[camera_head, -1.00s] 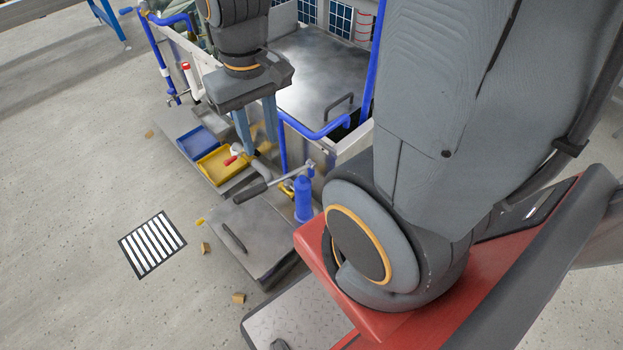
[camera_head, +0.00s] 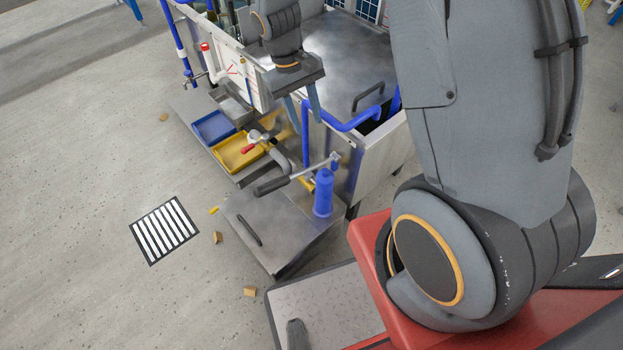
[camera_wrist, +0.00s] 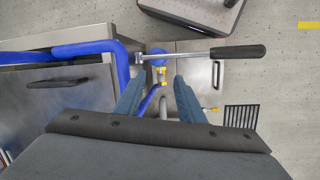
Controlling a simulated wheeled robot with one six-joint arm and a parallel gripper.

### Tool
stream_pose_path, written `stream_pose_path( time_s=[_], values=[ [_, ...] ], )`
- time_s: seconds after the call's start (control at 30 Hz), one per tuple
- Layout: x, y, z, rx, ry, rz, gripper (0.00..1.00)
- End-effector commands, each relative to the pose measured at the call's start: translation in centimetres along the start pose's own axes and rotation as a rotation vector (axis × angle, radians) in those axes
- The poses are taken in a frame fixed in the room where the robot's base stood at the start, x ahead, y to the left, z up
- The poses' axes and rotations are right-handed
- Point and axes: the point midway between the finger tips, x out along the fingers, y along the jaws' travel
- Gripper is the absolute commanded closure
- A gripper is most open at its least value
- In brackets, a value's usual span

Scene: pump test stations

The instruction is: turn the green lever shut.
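I cannot make out a green lever in either current view. My gripper (camera_head: 307,122) hangs in front of the metal bench, over the bent blue pipe, open and empty. In the wrist view its two blue-grey fingers (camera_wrist: 158,98) stand apart, with yellow fittings (camera_wrist: 161,72) and a blue pipe seen beyond the gap. A long metal lever with a dark grip (camera_head: 271,187) sits by the blue pump cylinder (camera_head: 323,195); the grip also shows in the wrist view (camera_wrist: 238,51). A small red handle (camera_head: 247,149) is by the yellow tray. Neither is touched.
The steel bench top (camera_head: 345,50) has a dark handle. A blue tray (camera_head: 213,128) and a yellow tray (camera_head: 226,157) lie low to the left.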

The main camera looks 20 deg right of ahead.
Motion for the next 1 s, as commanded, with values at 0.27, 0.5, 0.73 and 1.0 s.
stream_pose_path(
  time_s=[0.27, 0.5, 0.73, 1.0],
  values=[
    [11.1, -2.3, -7.0, -0.089, -0.074, 0.093, 0.64],
    [20.0, -3.0, -9.5, -0.153, -0.134, 0.124, 0.64],
    [23.3, -2.8, -9.5, -0.184, -0.166, 0.114, 0.64],
    [26.5, -2.4, -8.8, -0.188, -0.170, 0.113, 0.64]
  ],
)
